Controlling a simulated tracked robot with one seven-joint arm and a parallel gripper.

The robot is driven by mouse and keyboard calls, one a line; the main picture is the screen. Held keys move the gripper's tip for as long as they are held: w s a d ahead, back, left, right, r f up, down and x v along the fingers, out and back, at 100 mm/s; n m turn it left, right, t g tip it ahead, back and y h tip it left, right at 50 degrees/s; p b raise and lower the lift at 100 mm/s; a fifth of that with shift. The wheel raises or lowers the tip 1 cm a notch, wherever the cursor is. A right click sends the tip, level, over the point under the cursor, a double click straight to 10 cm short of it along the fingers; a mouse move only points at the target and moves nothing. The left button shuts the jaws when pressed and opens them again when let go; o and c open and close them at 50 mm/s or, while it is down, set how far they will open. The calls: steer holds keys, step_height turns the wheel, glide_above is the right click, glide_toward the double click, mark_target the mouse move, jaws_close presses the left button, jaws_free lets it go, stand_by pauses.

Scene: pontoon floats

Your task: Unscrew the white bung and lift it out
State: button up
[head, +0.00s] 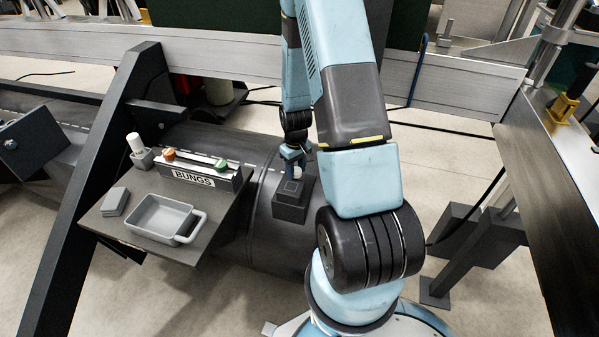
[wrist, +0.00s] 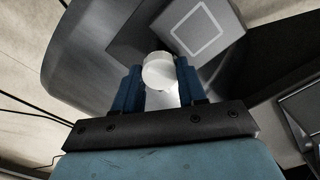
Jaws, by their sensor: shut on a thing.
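The white bung (wrist: 158,70) is between the two blue fingers of my gripper (wrist: 160,88) in the wrist view. My gripper is shut on it. In the head view my gripper (head: 293,158) points down at the dark block (head: 291,204) on top of the black float (head: 262,235), and only a sliver of white shows by the fingers. In the wrist view the block (wrist: 200,30) carries a pale square outline beside the bung. I cannot tell whether the bung is still seated or clear of its hole.
A shelf (head: 222,225) left of the block holds a rack labelled BUNGS (head: 195,178) with an orange and a green bung, a grey tray (head: 160,217), a small grey block (head: 115,201) and a white cylinder in a holder (head: 137,148). A dark slanted strut (head: 92,180) stands at the left.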

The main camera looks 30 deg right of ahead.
steer(key=shift+w+n, duration=0.1)
steer(key=shift+n, duration=0.4)
steer(key=n, duration=1.2)
steer(key=shift+r, duration=0.1)
steer(key=o, duration=0.9)
